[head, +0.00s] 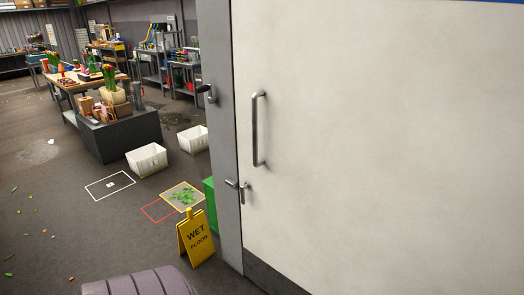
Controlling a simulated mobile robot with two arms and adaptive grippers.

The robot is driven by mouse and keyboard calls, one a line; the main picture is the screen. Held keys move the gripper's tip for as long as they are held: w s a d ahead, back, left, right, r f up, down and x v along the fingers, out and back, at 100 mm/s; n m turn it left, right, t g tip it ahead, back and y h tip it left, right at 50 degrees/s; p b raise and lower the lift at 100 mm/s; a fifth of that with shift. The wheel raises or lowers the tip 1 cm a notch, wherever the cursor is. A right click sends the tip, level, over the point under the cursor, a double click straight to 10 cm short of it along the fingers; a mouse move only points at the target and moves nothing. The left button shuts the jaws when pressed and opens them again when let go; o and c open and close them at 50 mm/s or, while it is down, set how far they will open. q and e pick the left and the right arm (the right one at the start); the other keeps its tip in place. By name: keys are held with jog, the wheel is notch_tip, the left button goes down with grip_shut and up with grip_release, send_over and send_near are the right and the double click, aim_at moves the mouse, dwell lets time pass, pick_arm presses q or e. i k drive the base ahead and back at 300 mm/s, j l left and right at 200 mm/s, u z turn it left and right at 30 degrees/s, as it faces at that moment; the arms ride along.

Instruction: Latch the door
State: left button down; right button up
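A large white door (385,140) fills the right half of the head view, with a dark kick strip at its foot. A vertical metal pull handle (256,130) is on its left side. Below it, a small metal lever latch (243,190) sits at the door's left edge, by the grey door frame (225,130). The door's edge looks close to the frame; I cannot tell whether it is fully shut or how the latch is engaged. Neither of my grippers is in view.
A yellow wet floor sign (196,238) stands left of the frame, beside a partly hidden green box (209,203). White crates (147,160) and a laden workbench (78,80) stand farther back. Green scraps (183,196) lie on the floor. A ridged grey object (140,284) is at the bottom edge.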

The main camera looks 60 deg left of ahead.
aim_at(247, 185)
jog(key=u, duration=1.95)
jog(key=i+l+z, duration=0.3)
jog(key=i, duration=0.25)
jog(key=j, duration=0.1)
